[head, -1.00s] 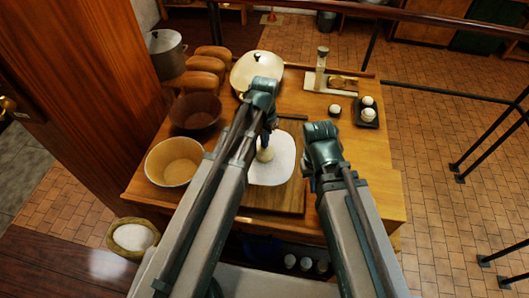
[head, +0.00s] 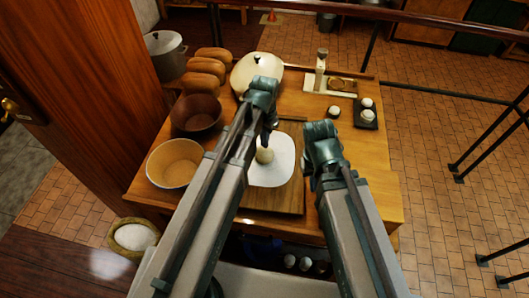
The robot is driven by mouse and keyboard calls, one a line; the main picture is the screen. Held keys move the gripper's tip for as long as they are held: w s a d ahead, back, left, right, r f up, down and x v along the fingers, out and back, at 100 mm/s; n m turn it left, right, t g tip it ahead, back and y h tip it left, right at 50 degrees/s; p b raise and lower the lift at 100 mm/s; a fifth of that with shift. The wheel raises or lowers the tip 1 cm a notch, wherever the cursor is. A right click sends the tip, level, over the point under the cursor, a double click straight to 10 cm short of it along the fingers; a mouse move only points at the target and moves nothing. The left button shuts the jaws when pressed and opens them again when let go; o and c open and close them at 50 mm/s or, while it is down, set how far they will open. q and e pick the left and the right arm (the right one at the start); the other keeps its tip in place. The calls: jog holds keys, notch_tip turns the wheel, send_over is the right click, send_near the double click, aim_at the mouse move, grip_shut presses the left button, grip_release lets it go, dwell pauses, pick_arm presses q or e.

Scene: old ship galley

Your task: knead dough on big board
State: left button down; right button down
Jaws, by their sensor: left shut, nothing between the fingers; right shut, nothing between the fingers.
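A small pale lump of dough (head: 264,155) rests on a white patch (head: 276,172), which looks like flour or a sheet, on the big wooden board (head: 288,203). My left gripper (head: 266,140) points down directly over the dough, its tips at or very near the dough's top; I cannot tell whether they touch. It is shut and empty. My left arm covers the board's left part. My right gripper (head: 310,174) is shut and empty at the board's right edge, mostly hidden by its own wrist.
Two bowls, a dark one (head: 196,112) and a tan one (head: 174,163), stand at left near several loaves (head: 206,66). A lidded cream pot (head: 257,70) stands behind the board. The table's front right is clear.

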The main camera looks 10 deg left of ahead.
pick_arm(q)
jog(key=shift+f+b, duration=0.35)
dwell(0.3)
jog(key=shift+f+b, duration=0.35)
jog(key=shift+f, duration=0.05)
jog(key=shift+r, duration=0.1)
jog(key=shift+s, duration=0.1)
dwell(0.6)
jog(key=shift+r+p, duration=0.25)
jog(key=shift+p, duration=0.1)
jog(key=shift+r+p, duration=0.35)
jog(key=shift+r, duration=0.05)
jog(key=shift+f, duration=0.1)
jog(key=shift+f, duration=0.15)
